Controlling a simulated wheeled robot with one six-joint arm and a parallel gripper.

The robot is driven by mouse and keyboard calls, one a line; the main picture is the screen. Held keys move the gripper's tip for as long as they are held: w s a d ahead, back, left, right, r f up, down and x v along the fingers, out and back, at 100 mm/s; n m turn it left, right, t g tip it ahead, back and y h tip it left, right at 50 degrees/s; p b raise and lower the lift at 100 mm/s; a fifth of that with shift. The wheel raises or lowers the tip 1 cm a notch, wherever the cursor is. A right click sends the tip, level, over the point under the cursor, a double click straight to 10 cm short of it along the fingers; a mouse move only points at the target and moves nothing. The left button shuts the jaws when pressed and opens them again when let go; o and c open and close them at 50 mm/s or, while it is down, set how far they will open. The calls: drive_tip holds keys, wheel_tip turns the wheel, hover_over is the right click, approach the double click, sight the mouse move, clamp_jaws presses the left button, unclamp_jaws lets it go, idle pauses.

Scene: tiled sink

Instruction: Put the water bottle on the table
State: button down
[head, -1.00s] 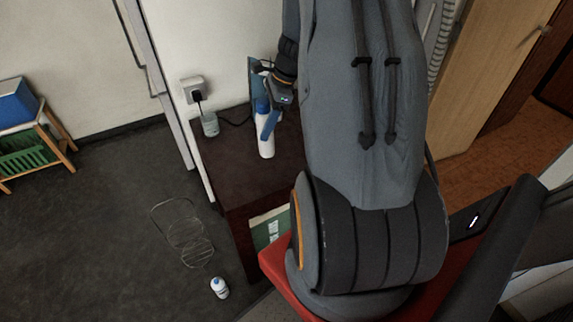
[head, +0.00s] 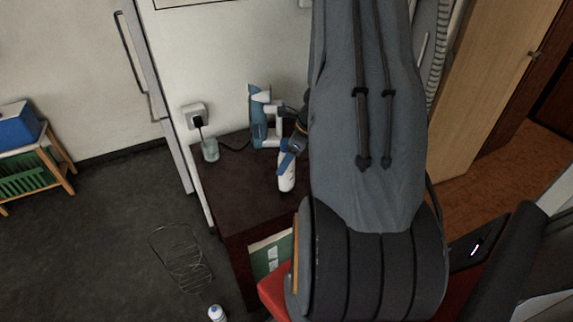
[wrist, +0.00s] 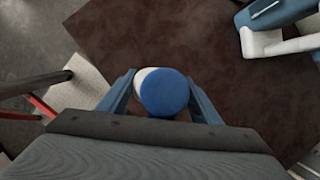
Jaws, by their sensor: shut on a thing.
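A white bottle with a blue cap (head: 286,181) is held over the dark brown table (head: 235,195). My gripper (head: 288,158) is shut on its upper part. In the wrist view the round blue cap (wrist: 164,92) sits between the two blue fingers of my gripper (wrist: 161,88), with a little of the white body at its left. The bottle looks upright, slightly tilted in the head view. I cannot tell whether its base touches the table top. A second white bottle with a blue cap (head: 216,313) stands on the floor at the bottom edge.
A blue and white device (head: 262,118) stands at the back of the table, close behind the gripper. A clear glass (head: 210,150) is at the back left corner, below a plugged wall socket (head: 195,116). A wire rack (head: 180,258) lies on the floor. The table's front left is clear.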

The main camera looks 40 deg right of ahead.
drive_tip(key=shift+f, duration=1.1)
drive_tip(key=c, duration=0.6)
unclamp_jaws()
